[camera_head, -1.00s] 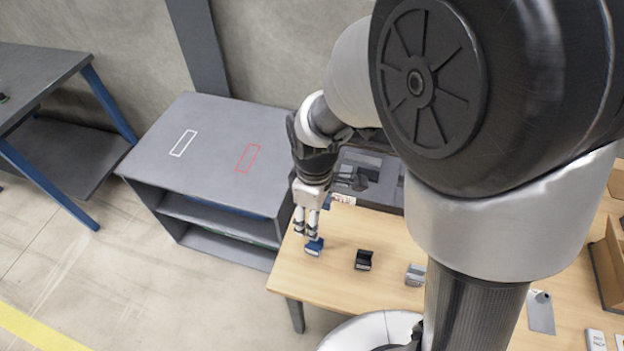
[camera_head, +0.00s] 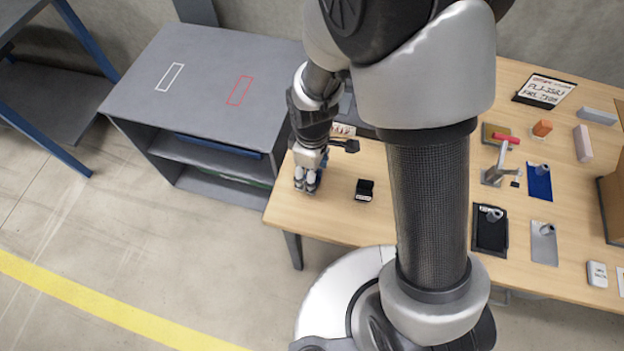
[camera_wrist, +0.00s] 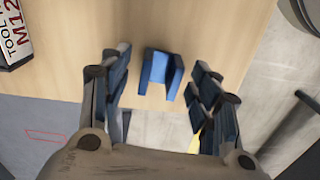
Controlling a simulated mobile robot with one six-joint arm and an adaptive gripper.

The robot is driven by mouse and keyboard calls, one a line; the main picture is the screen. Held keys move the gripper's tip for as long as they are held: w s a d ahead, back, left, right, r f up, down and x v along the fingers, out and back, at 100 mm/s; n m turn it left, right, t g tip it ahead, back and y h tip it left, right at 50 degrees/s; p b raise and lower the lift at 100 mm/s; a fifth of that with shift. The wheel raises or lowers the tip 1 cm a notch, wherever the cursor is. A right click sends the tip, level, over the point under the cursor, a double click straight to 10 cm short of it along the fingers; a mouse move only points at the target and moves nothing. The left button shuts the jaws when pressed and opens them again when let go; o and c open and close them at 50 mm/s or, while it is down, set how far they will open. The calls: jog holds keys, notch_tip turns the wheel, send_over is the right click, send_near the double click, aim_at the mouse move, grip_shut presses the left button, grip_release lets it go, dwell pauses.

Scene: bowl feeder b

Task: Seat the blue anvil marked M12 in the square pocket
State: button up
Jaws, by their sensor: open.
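A blue anvil (camera_wrist: 157,72), a small U-shaped block, rests on the wooden table between the fingers of my gripper (camera_wrist: 160,85) in the wrist view. Clear gaps show on both sides of it. In the head view my gripper (camera_head: 306,183) points down near the table's left end, and its fingers mostly hide the blue anvil. The fingers are open. No marking is readable on the anvil. A card reading TOOL M12 (camera_wrist: 15,35) lies at the upper left of the wrist view. I cannot make out the square pocket; my arm covers much of the table's back.
A black block (camera_head: 364,191) stands right of my gripper. A grey shelf unit (camera_head: 205,75) with white and red outlines stands to the left. Farther right are a blue mat (camera_head: 539,181), a black tray (camera_head: 490,248) and a red-handled tool (camera_head: 508,138). The table edge is close.

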jog(key=shift+f, duration=0.3)
jog(key=shift+r, duration=0.1)
grip_shut()
dwell(0.4)
